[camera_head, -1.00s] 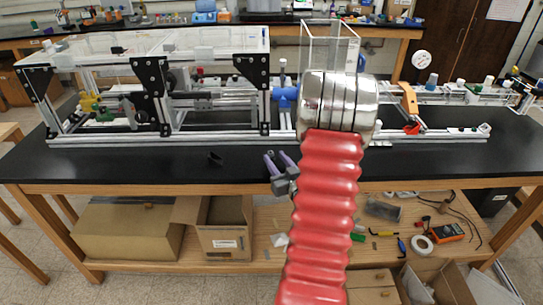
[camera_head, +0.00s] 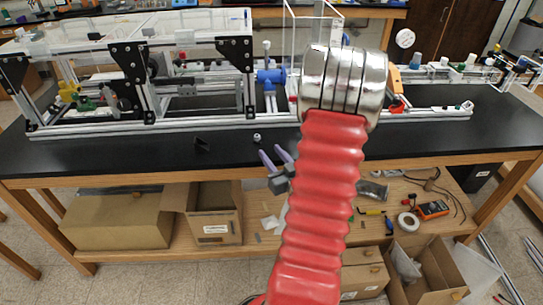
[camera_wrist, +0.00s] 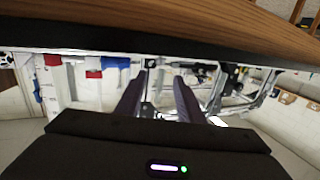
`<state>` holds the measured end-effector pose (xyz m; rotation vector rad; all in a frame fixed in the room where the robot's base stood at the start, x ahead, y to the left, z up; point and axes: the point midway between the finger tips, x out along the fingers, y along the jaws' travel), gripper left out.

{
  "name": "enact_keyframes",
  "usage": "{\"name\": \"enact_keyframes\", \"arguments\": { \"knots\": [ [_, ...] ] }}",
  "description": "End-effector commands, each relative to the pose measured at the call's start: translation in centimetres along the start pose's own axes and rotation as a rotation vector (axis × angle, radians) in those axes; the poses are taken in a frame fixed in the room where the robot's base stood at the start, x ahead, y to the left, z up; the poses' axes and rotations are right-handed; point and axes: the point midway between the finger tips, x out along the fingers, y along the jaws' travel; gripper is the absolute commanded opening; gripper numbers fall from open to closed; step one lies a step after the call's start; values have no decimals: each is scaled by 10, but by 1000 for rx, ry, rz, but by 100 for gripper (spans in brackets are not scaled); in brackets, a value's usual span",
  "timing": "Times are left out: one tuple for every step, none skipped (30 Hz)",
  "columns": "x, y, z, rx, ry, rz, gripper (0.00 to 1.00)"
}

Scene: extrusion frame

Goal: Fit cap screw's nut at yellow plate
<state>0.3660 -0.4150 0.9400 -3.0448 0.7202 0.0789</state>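My gripper (camera_head: 270,153) has two purple fingers and is at the front edge of the black bench top. In the wrist view the fingers (camera_wrist: 163,77) stand apart with nothing seen held between them. A small pale, round piece (camera_head: 257,137), possibly the nut, lies on the bench just beyond the fingertips, apart from them. A yellow part (camera_head: 69,91) shows inside the left end of the extrusion frame; I cannot tell whether it is the yellow plate. The cap screw cannot be made out.
The metal extrusion frame (camera_head: 150,123) stands along the back of the black bench (camera_head: 100,152). A small black object (camera_head: 201,144) lies left of my gripper. The front strip of the bench is mostly clear. Cardboard boxes (camera_head: 118,222) and tools fill the shelf below.

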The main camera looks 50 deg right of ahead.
Motion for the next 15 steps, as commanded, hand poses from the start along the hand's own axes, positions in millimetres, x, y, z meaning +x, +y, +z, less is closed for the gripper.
{"name": "enact_keyframes", "arguments": {
  "knots": [
    [0, 0, 0, 0, 0, 0, 34],
    [0, 0, 0, 0, 0, 0, 34],
    [0, 0, 0, 0, 0, 0, 34],
    [0, 0, 0, 0, 0, 0, 34],
    [0, 0, 0, 0, 0, 0, 34],
    [0, 0, 0, 0, 0, 0, 34],
    [0, 0, 0, 0, 0, 0, 34],
    [0, 0, 0, 0, 0, 0, 34],
    [0, 0, 0, 0, -1, 0, 34],
    [1, -1, 0, -2, -2, -1, 34],
    [1, -2, -1, -4, -5, -2, 34],
    [3, -3, -1, -8, -11, -4, 34],
    [4, -5, -2, -13, -16, -5, 34],
    [6, -7, -3, -19, -24, -7, 34],
    [10, -11, -6, -30, -37, -10, 34]
  ]
}}
